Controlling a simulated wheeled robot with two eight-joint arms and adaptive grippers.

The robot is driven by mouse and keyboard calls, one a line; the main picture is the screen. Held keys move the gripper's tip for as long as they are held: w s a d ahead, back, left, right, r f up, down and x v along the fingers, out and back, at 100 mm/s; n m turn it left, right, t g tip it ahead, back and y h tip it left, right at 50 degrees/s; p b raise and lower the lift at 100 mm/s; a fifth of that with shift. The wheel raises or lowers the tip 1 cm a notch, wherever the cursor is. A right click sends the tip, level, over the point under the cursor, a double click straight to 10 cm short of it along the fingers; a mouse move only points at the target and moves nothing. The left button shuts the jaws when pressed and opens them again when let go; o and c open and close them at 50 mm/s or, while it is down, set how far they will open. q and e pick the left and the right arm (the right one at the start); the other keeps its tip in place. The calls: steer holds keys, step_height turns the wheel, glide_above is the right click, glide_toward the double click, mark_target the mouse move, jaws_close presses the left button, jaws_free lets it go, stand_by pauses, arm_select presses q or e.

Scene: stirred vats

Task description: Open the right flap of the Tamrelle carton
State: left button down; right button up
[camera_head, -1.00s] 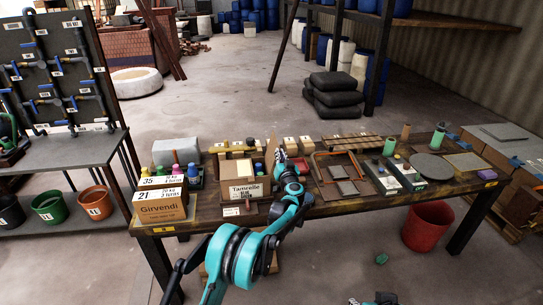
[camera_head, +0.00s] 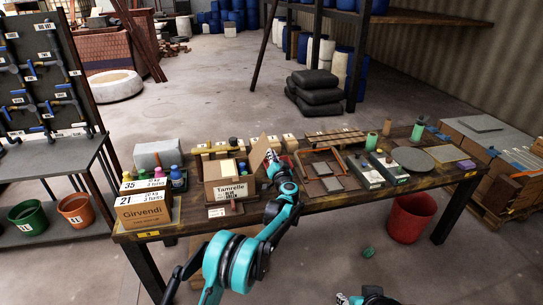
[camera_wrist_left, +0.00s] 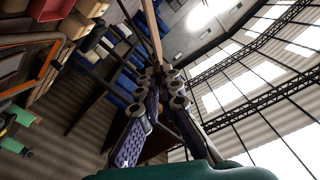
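The Tamrelle carton (camera_head: 226,191) stands on the table, a brown box with a white label. Its right flap (camera_head: 259,152) is raised and leans outward to the right. My left gripper (camera_head: 270,143) is at the flap's outer edge, right of the carton. In the left wrist view, the flap shows as a thin brown strip (camera_wrist_left: 153,28) running down to the fingertips (camera_wrist_left: 164,76), which look closed on it; the contact itself is partly hidden. My right gripper (camera_head: 342,298) is low at the bottom edge, mostly cut off; its opening does not show.
A Girvendi carton (camera_head: 145,210) with bottles behind it stands to the left. An orange-framed tray (camera_head: 320,171) and scales (camera_head: 363,172) lie to the right. A red bucket (camera_head: 409,218) stands on the floor by the table's right end.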

arm_select(q)
steer(key=c, duration=1.7)
jaws_free()
steer(key=v, duration=1.2)
